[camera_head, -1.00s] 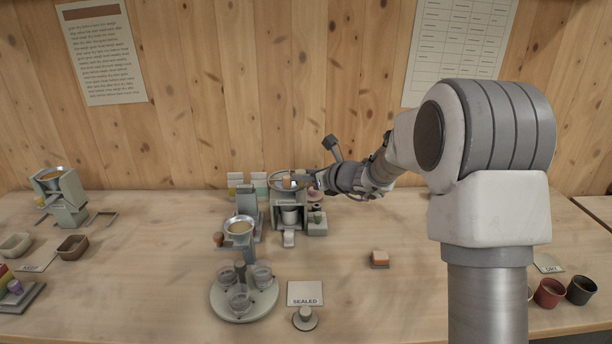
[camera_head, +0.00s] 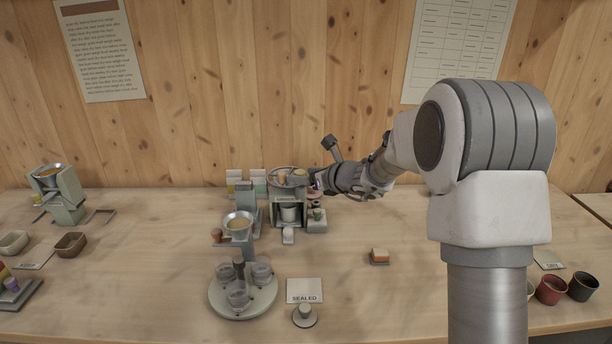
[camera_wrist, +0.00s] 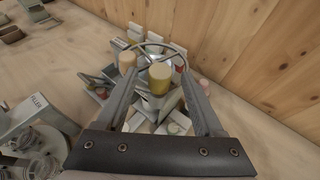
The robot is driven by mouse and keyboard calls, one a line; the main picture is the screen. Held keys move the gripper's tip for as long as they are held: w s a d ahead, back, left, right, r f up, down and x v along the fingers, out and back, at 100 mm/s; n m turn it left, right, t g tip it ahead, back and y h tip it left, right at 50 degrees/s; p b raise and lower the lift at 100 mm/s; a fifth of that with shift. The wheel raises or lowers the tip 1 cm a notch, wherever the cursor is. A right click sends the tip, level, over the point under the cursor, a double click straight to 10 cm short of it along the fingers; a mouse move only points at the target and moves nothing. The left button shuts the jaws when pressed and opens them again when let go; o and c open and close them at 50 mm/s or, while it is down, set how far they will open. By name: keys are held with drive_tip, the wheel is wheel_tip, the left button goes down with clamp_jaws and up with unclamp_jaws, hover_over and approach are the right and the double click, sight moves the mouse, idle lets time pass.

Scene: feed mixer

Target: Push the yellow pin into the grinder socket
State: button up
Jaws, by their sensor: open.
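The grinder (camera_head: 288,211) stands at the back of the table, with a bowl and a ring-shaped rim (camera_head: 271,172) on top. A short cylinder with a yellow side and a pale top, which looks like the yellow pin (camera_wrist: 160,79), stands upright at the ring; in the head view it is a small tan shape (camera_head: 300,173). My gripper (camera_wrist: 163,82) is open, with one finger on each side of the pin as the wrist view shows it. I cannot tell whether the fingers touch it. The socket and the pin's lower end are hidden.
A tan knob (camera_wrist: 127,60) stands left of the pin. A second machine with a funnel (camera_head: 238,223) and a round carousel of cups (camera_head: 243,299) stand in front. A small stand (camera_head: 317,221) is right of the grinder. The table right of centre is mostly clear.

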drive_tip(key=p+v, duration=0.1)
drive_tip(key=v, duration=1.6)
drive_tip(key=shift+s+d, duration=0.2)
drive_tip(key=shift+s, duration=0.05)
drive_tip(key=s+a+r+n+g+p, duration=0.2)
drive_tip(key=s+a+n, duration=0.1)
drive_tip(key=s+n, duration=0.5)
drive_tip(key=s+a+r+n+g+p, duration=0.1)
drive_tip(key=s+a+r+n+g, duration=0.15)
drive_tip(key=s+n, duration=0.5)
drive_tip(key=s+d+n+h+p, duration=0.3)
drive_tip(key=s+d+n+h, duration=0.4)
drive_tip(key=s+n, duration=0.6)
drive_tip(key=shift+s+d+r+g+h, duration=0.3)
drive_tip(key=shift+d+r+g+h, duration=0.15)
drive_tip(key=shift+d, duration=0.35)
